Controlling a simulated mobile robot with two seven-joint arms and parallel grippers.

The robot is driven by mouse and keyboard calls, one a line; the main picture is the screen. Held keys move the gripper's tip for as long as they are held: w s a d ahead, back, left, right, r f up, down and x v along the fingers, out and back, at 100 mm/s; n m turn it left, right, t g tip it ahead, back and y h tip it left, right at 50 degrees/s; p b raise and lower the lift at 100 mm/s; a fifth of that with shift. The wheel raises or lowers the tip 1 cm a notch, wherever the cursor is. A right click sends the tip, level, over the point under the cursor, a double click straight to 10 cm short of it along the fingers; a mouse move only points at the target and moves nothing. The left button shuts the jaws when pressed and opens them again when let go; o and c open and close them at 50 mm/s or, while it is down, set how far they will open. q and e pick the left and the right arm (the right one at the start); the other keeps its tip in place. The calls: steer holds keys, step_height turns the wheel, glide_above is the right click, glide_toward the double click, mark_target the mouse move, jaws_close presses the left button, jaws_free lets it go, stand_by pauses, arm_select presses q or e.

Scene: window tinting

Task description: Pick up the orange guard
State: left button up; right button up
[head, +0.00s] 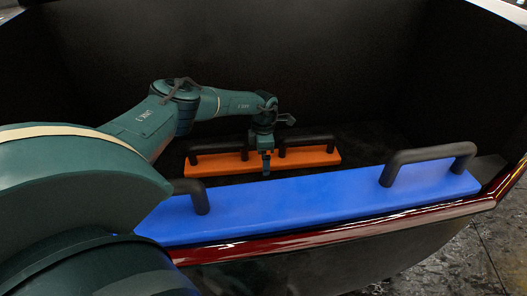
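The orange guard (217,166) is a long flat bar with two black handles on top. It lies low inside the dark vehicle body, beyond the blue guard. My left gripper (266,165) points down near the middle of the orange guard, between its two handles, and covers part of it. I cannot tell whether it touches the guard, or whether its small fingers are open or shut. My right gripper is not in view.
A blue guard (310,200) with two black handles lies along the dark red vehicle edge (330,235) in front. Dark walls (340,60) enclose the space behind the orange guard. The dark floor right of the orange guard looks clear.

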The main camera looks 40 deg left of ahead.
arm_select(q)
steer(key=shift+f, duration=0.4)
steer(key=shift+r, duration=0.1)
steer(key=c, duration=1.5)
